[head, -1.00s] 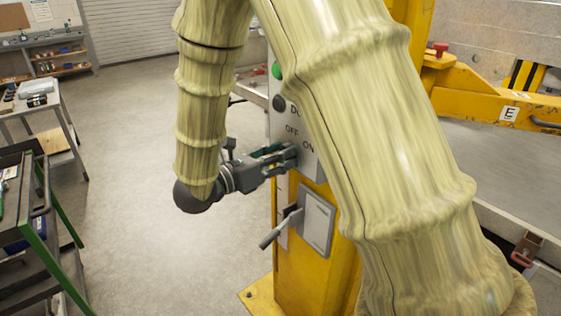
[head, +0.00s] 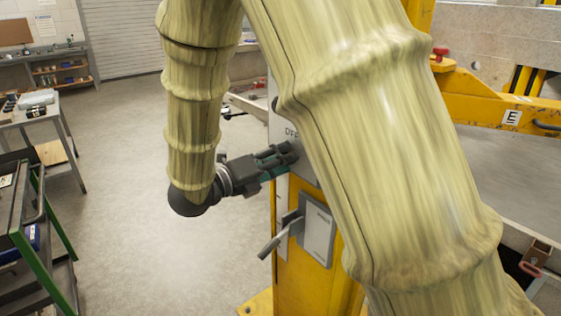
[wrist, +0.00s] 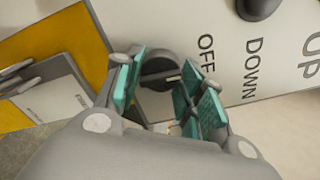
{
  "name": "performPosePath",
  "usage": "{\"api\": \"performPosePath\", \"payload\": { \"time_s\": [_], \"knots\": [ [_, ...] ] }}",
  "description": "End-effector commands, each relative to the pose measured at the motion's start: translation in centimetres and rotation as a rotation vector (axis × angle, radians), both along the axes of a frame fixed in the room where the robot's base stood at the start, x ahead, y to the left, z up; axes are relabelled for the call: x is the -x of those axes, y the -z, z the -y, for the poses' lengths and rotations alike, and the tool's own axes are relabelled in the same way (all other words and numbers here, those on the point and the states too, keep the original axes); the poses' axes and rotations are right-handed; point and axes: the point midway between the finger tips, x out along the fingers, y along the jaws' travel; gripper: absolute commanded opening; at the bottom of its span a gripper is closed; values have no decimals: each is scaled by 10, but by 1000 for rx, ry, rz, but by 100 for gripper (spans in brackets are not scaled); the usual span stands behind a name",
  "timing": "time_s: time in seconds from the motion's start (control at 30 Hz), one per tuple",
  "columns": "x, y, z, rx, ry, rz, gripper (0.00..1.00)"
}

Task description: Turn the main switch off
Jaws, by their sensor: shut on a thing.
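The main switch is a dark round knob (wrist: 158,70) with a pale mark on its face, set in a light grey control panel (wrist: 225,20) beside the printed word OFF. My gripper (wrist: 163,82) has its teal-padded fingers on either side of the knob and is shut on it. In the head view my gripper (head: 290,154) reaches the panel from the left, just below the OFF lettering. There its fingers and my arm hide the knob and the ON label.
Below the panel, a grey box (head: 317,232) with a lever handle (head: 280,236) sits on the yellow post (head: 300,285). A black button (wrist: 257,7) is near DOWN. A green-framed cart (head: 60,225) stands at the left. The floor between is clear.

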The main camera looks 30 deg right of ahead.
Motion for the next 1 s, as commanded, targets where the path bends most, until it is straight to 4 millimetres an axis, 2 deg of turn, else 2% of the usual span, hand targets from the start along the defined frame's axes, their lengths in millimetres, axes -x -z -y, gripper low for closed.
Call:
{"api": "performPosePath", "payload": {
  "time_s": [0.23, 0.67, 0.7, 0.8, 1.0],
  "knots": [
    [0, 1, 0, 2, 0, -60, 15],
    [0, 1, 0, 4, -1, -71, 15],
    [0, 1, 0, 4, -1, -71, 41],
    [0, 1, 0, 4, -1, -71, 59],
    [0, 0, 0, 5, -1, -70, 61]
  ]
}}
